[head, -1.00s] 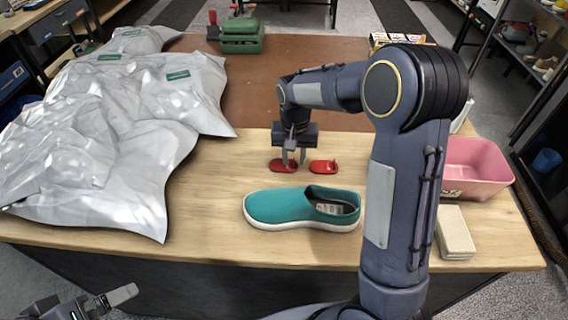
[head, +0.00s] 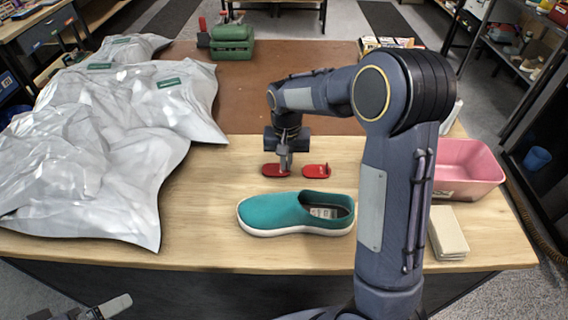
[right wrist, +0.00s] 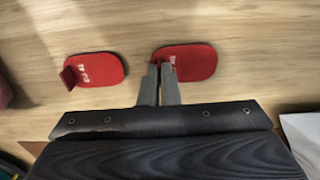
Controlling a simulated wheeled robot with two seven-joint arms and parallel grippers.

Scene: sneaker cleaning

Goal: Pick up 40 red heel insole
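Two red heel insoles lie side by side on the pale wooden tabletop behind the teal shoe. My right gripper (head: 285,168) is at the left one (head: 270,171). In the right wrist view this insole (right wrist: 198,62) is at the right, and the fingers (right wrist: 162,72) are close together around its upright tab. The other insole (head: 316,171) is free; it shows at the left in the right wrist view (right wrist: 97,68). White marks on both are too small to read surely. My left gripper (head: 108,307) shows only partly at the bottom left.
The teal shoe (head: 297,213) lies just in front of the insoles. Silver bags (head: 90,160) cover the table's left side. A pink bin (head: 468,165) and a beige block (head: 447,232) stand at the right. A green box (head: 232,40) is at the back.

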